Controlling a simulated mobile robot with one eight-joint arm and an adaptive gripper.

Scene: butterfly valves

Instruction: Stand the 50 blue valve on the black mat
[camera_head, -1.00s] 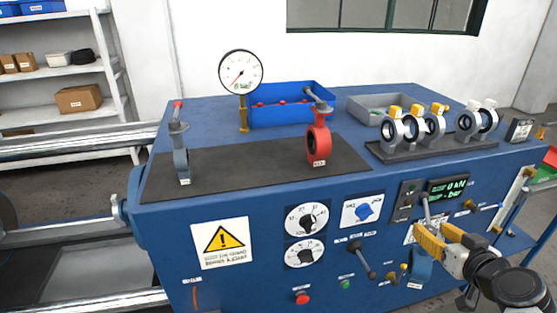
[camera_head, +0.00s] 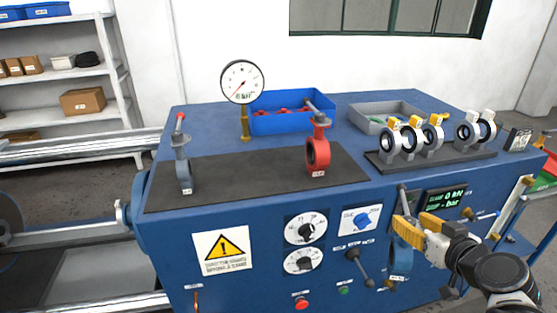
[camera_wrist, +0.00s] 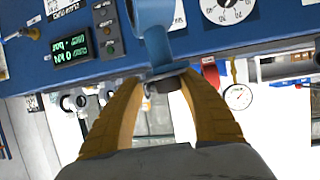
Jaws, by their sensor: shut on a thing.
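My gripper (camera_head: 412,229) is shut on the blue valve (camera_head: 401,259), gripping it at its neck. The valve hangs upright in front of the blue bench's front panel, with its lever above the fingers and its ring below. In the wrist view the yellow fingers (camera_wrist: 160,85) close around the neck of the blue valve (camera_wrist: 155,45). The black mat (camera_head: 250,177) lies on the bench top, left of and behind my gripper. A grey-blue valve (camera_head: 184,175) stands at its left end and a red valve (camera_head: 318,152) at its right end.
The mat's middle is clear between the two valves. A pressure gauge (camera_head: 242,82) and a blue bin (camera_head: 289,121) stand behind it. A rack of pale valves (camera_head: 430,158) and a grey tray (camera_head: 370,111) are to the right. Knobs and a lever (camera_head: 358,265) project from the front panel.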

